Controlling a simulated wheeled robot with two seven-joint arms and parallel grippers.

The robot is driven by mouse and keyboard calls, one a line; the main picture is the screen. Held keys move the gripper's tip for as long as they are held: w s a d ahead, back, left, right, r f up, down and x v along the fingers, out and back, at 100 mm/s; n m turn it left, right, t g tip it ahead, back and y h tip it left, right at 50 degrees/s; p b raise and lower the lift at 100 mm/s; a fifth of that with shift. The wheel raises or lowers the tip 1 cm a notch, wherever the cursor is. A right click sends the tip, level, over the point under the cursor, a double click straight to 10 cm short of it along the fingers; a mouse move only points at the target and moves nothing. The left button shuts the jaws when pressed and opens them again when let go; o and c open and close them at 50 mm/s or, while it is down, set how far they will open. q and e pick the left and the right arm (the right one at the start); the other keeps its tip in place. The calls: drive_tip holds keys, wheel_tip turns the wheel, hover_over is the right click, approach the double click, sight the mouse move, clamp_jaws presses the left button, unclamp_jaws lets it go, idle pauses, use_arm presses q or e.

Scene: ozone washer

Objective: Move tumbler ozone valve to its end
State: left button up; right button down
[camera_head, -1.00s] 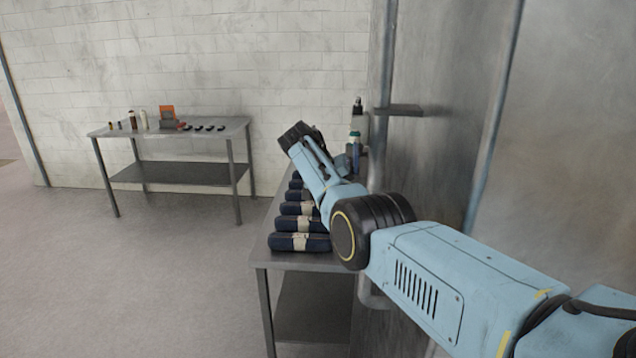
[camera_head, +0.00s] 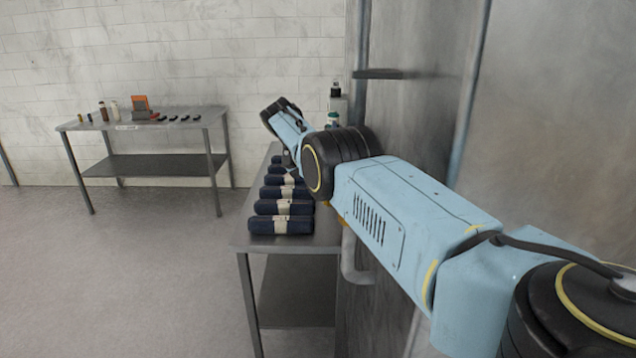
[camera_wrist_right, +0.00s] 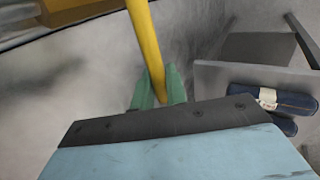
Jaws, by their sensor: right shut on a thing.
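In the right wrist view, my right gripper (camera_wrist_right: 158,90) has green fingers closed around a yellow bar (camera_wrist_right: 144,42). The bar runs up from between the fingers to the top edge of the picture. Whether this bar is the handle of the tumbler ozone valve cannot be told for sure. In the head view my right arm reaches in from the lower right, and its gripper cannot be made out there. My left gripper is not in view.
A metal table (camera_head: 240,240) with several dark rolled bundles (camera_head: 281,224) stands beside a tall metal wall (camera_head: 415,110) with a small shelf (camera_head: 378,74). A second table (camera_head: 70,125) with small items stands at the far left. The floor between is clear.

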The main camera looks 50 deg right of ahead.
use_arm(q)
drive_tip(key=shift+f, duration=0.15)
use_arm(e)
drive_tip(key=shift+a+f, duration=0.1)
drive_tip(key=shift+f, duration=0.15)
drive_tip(key=c, duration=1.8)
unclamp_jaws()
drive_tip(key=shift+s, duration=0.1)
drive_tip(key=shift+o, duration=0.2)
drive_tip(key=shift+r, duration=0.15)
